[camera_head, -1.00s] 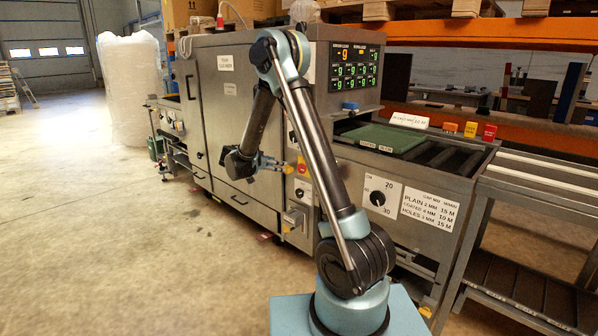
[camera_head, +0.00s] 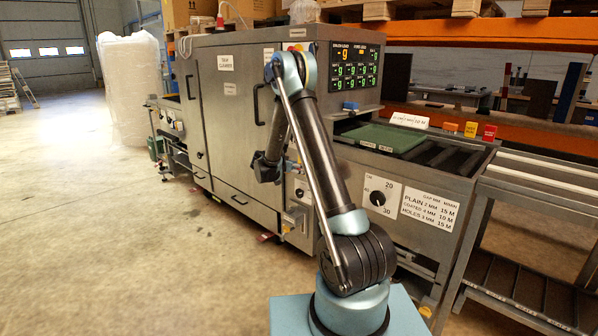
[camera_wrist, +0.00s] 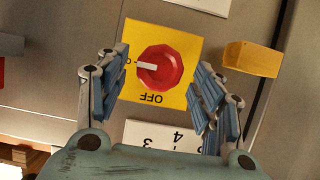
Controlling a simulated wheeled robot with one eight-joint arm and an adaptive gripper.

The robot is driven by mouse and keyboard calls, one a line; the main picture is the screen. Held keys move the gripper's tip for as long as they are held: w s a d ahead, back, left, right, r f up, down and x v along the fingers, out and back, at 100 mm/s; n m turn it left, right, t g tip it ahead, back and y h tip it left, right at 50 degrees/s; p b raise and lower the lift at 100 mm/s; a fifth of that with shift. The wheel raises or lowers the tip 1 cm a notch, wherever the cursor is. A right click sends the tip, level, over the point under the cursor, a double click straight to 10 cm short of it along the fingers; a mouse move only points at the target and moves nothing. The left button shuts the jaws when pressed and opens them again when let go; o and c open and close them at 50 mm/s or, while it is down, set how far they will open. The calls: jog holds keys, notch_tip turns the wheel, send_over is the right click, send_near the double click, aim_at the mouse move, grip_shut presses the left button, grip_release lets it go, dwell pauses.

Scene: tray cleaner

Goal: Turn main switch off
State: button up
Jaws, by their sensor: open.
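The main switch (camera_wrist: 160,68) is a red round knob on a yellow square plate (camera_wrist: 185,35), seen in the wrist view. "OFF" is printed upside down below the knob. A white mark on the knob points left in this view, toward a small marking on the plate that is hard to read. My gripper (camera_wrist: 160,80) is open, with one finger set on each side of the knob. I cannot tell whether either finger touches it. In the head view my arm hides the switch and the fingertips.
A yellow block (camera_wrist: 252,58) sticks out of the panel close to the right finger. A white label with digits (camera_wrist: 165,135) lies below the plate. In the head view, a black dial (camera_head: 377,198) is on the machine's front, and the floor at left is clear.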

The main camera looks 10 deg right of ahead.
jog(key=shift+w+d+f, duration=0.2)
jog(key=shift+w+d, duration=0.1)
jog(key=shift+d, duration=0.1)
jog(key=c, duration=1)
